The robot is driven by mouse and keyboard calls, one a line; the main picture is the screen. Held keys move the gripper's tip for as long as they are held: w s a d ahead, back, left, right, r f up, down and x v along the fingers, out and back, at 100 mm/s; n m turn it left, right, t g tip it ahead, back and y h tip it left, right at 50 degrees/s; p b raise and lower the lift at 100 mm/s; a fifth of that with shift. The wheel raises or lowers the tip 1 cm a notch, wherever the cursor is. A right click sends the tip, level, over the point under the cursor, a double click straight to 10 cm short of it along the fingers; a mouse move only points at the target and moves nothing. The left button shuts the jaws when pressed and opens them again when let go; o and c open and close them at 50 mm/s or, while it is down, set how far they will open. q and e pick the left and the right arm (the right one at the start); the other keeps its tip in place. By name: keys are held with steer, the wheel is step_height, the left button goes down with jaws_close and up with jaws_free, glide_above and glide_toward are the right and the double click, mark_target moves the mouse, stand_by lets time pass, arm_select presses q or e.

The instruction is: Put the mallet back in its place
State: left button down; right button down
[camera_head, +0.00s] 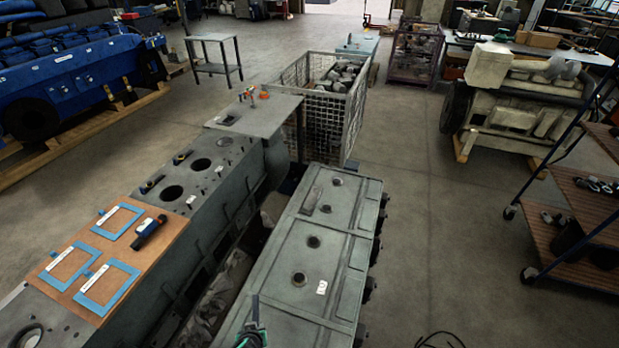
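A short, dark blue and black tool (150,232) lies on the brown board (150,259) on top of the long grey engine block at left. It may be the mallet, but it is too small to be sure. It lies to the right of the blue square outlines (119,221), which have white labels. A dark part with a green light, probably my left gripper (251,336), shows at the bottom edge over the grey cover. Its fingers cannot be made out. My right gripper is not seen; only thin dark cable-like curves show at the bottom right.
A long grey cover (324,235) lies beside the engine block. A small grey table (262,112) with orange and green items stands behind, next to a wire mesh crate (318,110) of metal parts. A shelf cart (585,215) stands at right. The floor between is clear.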

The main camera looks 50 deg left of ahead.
arm_select(q)
step_height(320, 180, down, 7)
steer(key=b, duration=0.5)
steer(key=shift+r, duration=0.2)
step_height(320, 180, up, 6)
steer(key=p, duration=0.6)
steer(key=shift+r, duration=0.25)
steer(key=shift+w, duration=0.1)
steer(key=shift+f, duration=0.2)
